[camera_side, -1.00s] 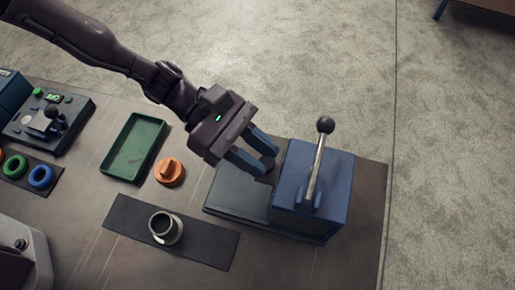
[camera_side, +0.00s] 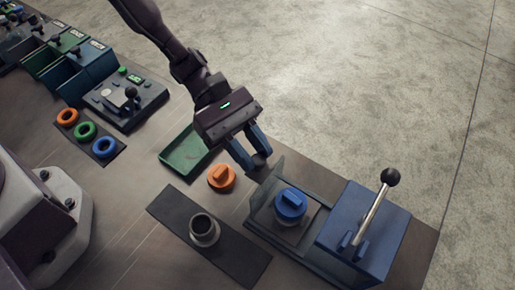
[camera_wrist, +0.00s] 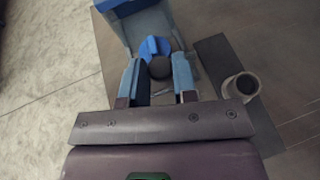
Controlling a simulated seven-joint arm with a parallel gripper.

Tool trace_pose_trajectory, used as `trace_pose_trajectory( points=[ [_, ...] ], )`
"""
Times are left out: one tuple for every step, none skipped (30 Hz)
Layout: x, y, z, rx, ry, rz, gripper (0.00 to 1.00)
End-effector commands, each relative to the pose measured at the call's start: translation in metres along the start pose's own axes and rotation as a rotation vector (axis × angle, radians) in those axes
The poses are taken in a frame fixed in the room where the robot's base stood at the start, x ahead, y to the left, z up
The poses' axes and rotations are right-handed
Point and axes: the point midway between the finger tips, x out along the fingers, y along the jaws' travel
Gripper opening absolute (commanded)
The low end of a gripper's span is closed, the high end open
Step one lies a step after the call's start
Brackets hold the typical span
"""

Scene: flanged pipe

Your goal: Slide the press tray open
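The blue press (camera_side: 362,232) stands at the table's right end with its tray (camera_side: 312,222) slid out to the left. A blue cap with a raised grip (camera_side: 290,205) sits on a pale piece on the tray. The exact finger contact is partly hidden.
The press lever (camera_side: 374,212) stands up with a black ball. An orange cap (camera_side: 221,177), a green tray (camera_side: 186,150) and a grey flanged pipe (camera_side: 204,230) on a dark mat (camera_side: 164,207) lie to the left. Coloured rings (camera_side: 85,131) and a control box (camera_side: 122,103) are farther left.

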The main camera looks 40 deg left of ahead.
Motion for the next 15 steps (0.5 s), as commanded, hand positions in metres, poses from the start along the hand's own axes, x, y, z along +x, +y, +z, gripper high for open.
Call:
trace_pose_trajectory(
  points=[
    [-0.0002,0.0009,-0.0001,0.002,0.002,0.002,0.36],
    [-0.0002,0.0008,-0.0001,0.001,0.002,0.002,0.43],
    [-0.0001,0.0008,0.0000,0.001,0.002,0.002,0.52],
    [-0.0001,0.0008,0.0000,0.001,0.001,0.002,0.52],
    [0.0000,0.0007,0.0000,0.001,0.001,0.002,0.52],
    [0.0001,0.0007,0.0001,0.001,0.001,0.002,0.52],
    [0.0001,0.0006,0.0001,0.001,0.001,0.001,0.52],
    [0.0002,0.0006,0.0001,0.001,0.001,0.001,0.52],
    [0.0002,0.0006,0.0001,0.001,0.001,0.001,0.52],
    [0.0002,0.0005,0.0002,0.001,0.001,0.001,0.52],
    [0.0000,0.0005,0.0002,0.001,0.001,0.001,0.52],
    [-0.0008,0.0006,0.0002,0.001,0.001,0.001,0.52],
    [-0.0021,0.0007,0.0002,0.001,0.001,0.002,0.52],
    [-0.0042,0.0010,0.0002,0.001,0.001,0.003,0.52],
    [-0.0081,0.0013,0.0002,0.000,0.001,0.004,0.52]
  ],
)
